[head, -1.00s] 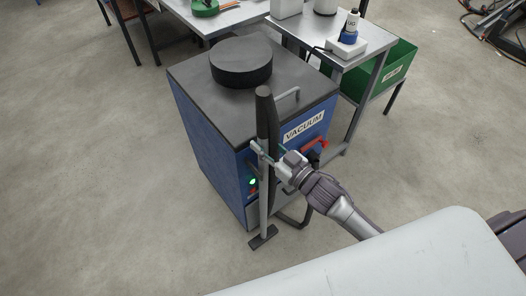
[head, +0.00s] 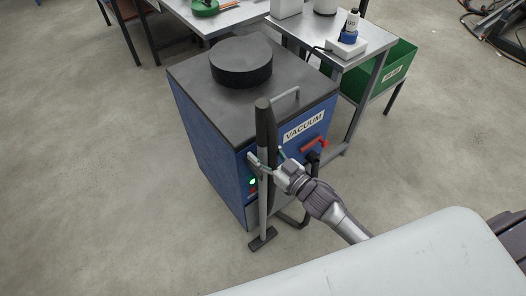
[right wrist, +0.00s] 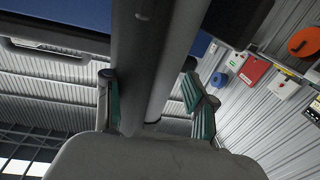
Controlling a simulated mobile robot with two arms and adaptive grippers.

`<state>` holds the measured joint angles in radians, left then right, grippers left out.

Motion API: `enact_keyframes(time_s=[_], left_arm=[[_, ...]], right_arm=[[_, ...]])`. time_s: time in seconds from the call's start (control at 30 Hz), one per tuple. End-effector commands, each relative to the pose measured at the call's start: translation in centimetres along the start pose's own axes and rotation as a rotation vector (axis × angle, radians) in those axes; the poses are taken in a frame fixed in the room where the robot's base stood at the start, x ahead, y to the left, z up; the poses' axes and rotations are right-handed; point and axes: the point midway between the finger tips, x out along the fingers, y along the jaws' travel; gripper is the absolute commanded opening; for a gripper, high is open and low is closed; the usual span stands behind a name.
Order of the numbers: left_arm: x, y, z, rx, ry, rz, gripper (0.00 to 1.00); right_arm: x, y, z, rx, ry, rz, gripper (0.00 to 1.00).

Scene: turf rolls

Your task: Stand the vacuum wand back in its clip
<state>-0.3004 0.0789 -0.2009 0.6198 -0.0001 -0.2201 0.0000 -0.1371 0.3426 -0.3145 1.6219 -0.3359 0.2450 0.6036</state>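The vacuum wand (head: 264,205) stands near upright at the front corner of the blue vacuum (head: 210,133), its dark grip up and its flat foot near the floor. My right gripper (head: 265,158) is around the wand below the dark grip, with its fingers spread to either side. In the right wrist view the wand (right wrist: 155,50) runs between the two fingers (right wrist: 150,95), with a visible gap at the right finger. The clip is not clearly visible; the wand and gripper cover that part. My left gripper is not in view.
A red handle (head: 313,144) and a bar handle (head: 286,97) are on the vacuum. A metal table (head: 376,38) and green crate (head: 400,62) stand behind right. A pale surface (head: 400,262) fills the front right. Floor to the left is clear.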

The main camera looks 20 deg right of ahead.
Motion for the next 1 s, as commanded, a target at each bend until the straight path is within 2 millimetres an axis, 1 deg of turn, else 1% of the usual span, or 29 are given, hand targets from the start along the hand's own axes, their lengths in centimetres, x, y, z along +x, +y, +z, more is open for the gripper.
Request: enact_keyframes(time_s=[0.27,0.37,0.47,0.7,0.8,0.9,1.0], left_arm=[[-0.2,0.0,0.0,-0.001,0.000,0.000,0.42],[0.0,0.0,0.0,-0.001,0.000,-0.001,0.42],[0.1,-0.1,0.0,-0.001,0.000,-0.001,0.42],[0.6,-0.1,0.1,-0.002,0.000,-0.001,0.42],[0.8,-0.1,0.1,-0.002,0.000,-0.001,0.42],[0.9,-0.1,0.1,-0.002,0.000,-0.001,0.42],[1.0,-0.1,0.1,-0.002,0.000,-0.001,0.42]], right_arm=[[0.0,0.0,-0.3,0.000,0.001,0.000,0.57],[-0.8,0.0,-0.1,0.000,-0.002,0.000,0.57],[-2.6,0.0,0.0,0.000,-0.003,0.000,0.57],[-7.8,0.0,0.0,0.000,-0.004,0.000,0.57],[-9.6,0.0,-0.1,0.000,-0.003,0.000,0.57],[-10.9,0.0,-0.1,0.000,-0.003,0.000,0.57],[-11.7,0.0,-0.2,0.000,0.000,0.000,0.57]])
